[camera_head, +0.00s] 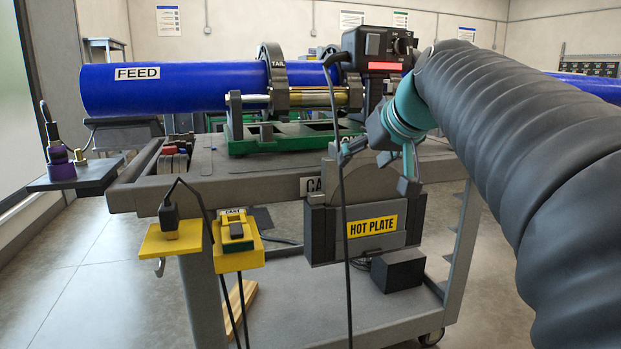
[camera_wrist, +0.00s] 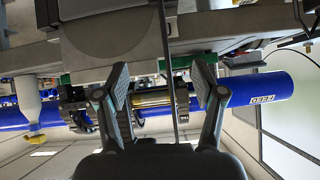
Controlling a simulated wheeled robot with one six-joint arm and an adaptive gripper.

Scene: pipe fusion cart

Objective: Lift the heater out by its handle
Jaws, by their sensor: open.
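A black unit with a red display and knobs (camera_head: 375,60), apparently the heater's head, stands at the carriage between the pipe clamps. My arm covers its right side, and I cannot make out its handle clearly. A black cable (camera_head: 345,230) hangs from its left side. The dark holder labelled HOT PLATE (camera_head: 335,235) hangs on the cart's front, with a grey rounded piece at its top. My gripper (camera_head: 378,168) is open and empty, in front of the unit and above the holder. In the wrist view my gripper (camera_wrist: 160,80) has its fingers apart, with the cable crossing between them.
A blue pipe labelled FEED (camera_head: 190,90) lies in the clamp marked TAIL (camera_head: 272,75) at left. Yellow holders (camera_head: 237,252) hang from the cart's front left edge (camera_head: 155,192). A dark box (camera_head: 398,270) sits on the lower shelf. The floor at left is mostly clear.

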